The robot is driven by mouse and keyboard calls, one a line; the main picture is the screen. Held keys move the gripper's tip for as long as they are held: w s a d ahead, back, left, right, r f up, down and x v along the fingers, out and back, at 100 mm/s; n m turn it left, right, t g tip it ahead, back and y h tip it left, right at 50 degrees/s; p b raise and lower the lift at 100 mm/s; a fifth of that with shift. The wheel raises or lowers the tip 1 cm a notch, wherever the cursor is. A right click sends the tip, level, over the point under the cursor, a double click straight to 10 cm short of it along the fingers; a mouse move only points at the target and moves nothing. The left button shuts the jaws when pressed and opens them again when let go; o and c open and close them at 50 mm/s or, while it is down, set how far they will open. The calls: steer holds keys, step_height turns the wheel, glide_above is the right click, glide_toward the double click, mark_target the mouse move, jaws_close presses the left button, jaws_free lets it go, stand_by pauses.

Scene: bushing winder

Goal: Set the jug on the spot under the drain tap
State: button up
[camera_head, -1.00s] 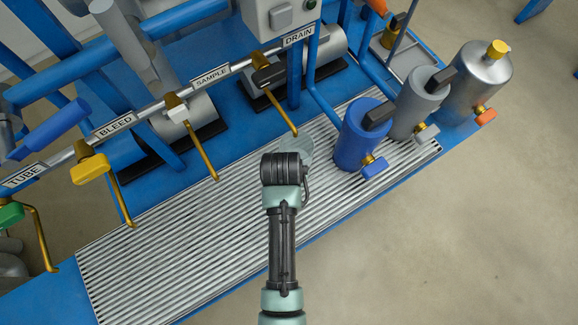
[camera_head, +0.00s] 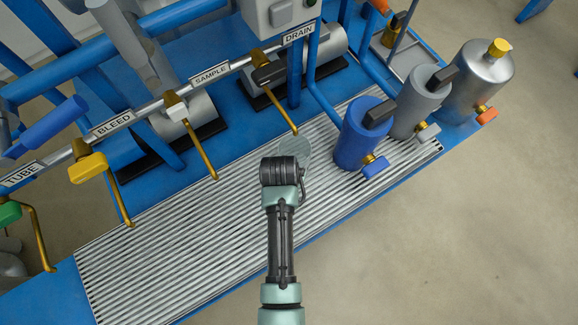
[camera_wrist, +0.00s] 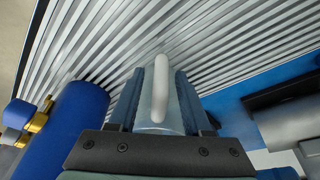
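The jug shows in the head view as a pale grey-green, see-through round shape (camera_head: 295,147) just beyond my gripper, close below the tip of the drain tap's spout (camera_head: 294,131). In the wrist view its whitish handle (camera_wrist: 160,88) stands between my gripper's two blue-grey fingers (camera_wrist: 160,100), which appear closed on it. The drain tap (camera_head: 269,74) has a black handle under the DRAIN label. The jug is over the ribbed grating (camera_head: 200,235); I cannot tell whether it touches it. The spot itself is not distinguishable.
A blue cylinder (camera_head: 357,140) with a blue side valve stands close to the right; it also fills the left of the wrist view (camera_wrist: 65,130). Grey (camera_head: 413,105) and silver (camera_head: 478,80) cylinders stand farther right. The sample spout (camera_head: 201,152) hangs to the left. The grating's left part is clear.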

steer(key=shift+r, duration=0.1)
steer(key=p+v, duration=0.2)
steer(key=v, duration=1)
stand_by(0.4)
